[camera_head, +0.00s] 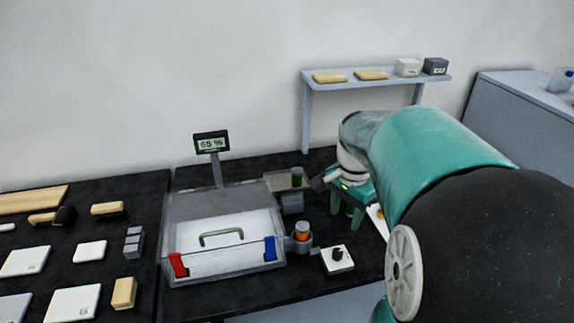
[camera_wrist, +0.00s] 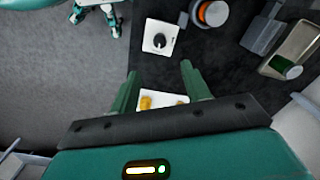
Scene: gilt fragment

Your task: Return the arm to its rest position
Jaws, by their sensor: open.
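My arm, green and black, reaches in from the right in the head view, and it hides part of the bench behind it. My gripper (camera_head: 347,212) hangs over the right part of the black bench, to the right of the grey box. In the wrist view my gripper (camera_wrist: 160,88) shows two green fingers spread apart with nothing held between them. Below the fingers a white tray (camera_wrist: 176,98) with small yellowish pieces lies on the bench, partly hidden by the gripper body.
A grey box with a handled white lid (camera_head: 225,240) and red and blue clips stands on the bench. A display (camera_head: 211,142) reads 65 %. A dial plate (camera_head: 337,259), an orange-topped cylinder (camera_head: 302,232) and a green vial (camera_head: 297,177) are near my gripper. A shelf (camera_head: 375,82) is behind.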

